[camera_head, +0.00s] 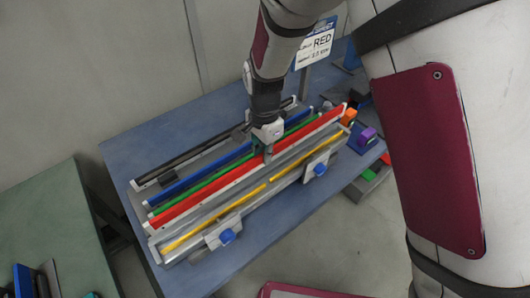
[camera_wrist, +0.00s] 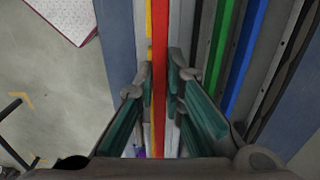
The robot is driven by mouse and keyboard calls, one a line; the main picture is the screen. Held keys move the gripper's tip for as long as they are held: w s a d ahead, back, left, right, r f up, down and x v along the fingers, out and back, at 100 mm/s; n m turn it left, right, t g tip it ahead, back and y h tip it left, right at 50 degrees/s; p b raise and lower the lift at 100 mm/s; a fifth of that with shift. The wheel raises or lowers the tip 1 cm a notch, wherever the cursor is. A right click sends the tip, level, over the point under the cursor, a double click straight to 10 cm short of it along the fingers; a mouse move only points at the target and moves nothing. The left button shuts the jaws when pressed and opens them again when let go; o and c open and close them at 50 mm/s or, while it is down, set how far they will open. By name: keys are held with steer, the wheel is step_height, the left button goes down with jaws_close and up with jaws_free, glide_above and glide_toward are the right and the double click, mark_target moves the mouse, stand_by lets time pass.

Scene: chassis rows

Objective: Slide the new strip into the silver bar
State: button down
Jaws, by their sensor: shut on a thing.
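A long red strip (camera_head: 215,188) runs diagonally along the rack of rows on the blue table. In the wrist view the red strip (camera_wrist: 159,60) passes between the teal-padded fingers of my gripper (camera_wrist: 160,95), which is shut on it. In the head view my gripper (camera_head: 264,152) reaches down onto the rows near the middle of the strip. A silver bar (camera_head: 236,198) runs along the red strip, between it and the yellow strips. I cannot tell whether the red strip is seated in the bar or just above it.
Green (camera_head: 190,191), blue (camera_head: 200,176) and black (camera_head: 200,151) rows lie behind the red one. Yellow strips (camera_head: 215,219) and two clamps with blue knobs (camera_head: 228,236) (camera_head: 320,169) lie in front. A sign reading RED (camera_head: 315,45) stands behind. Orange (camera_head: 349,116) and purple (camera_head: 367,135) parts sit at the right end.

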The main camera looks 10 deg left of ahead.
steer(key=shift+w+f+b, duration=0.1)
steer(key=shift+f+b, duration=0.95)
steer(key=shift+f, duration=1.3)
steer(key=shift+p, duration=0.3)
steer(key=shift+f+b, duration=0.35)
steer(key=shift+f, duration=1.55)
steer(key=c, duration=1.6)
jaws_free()
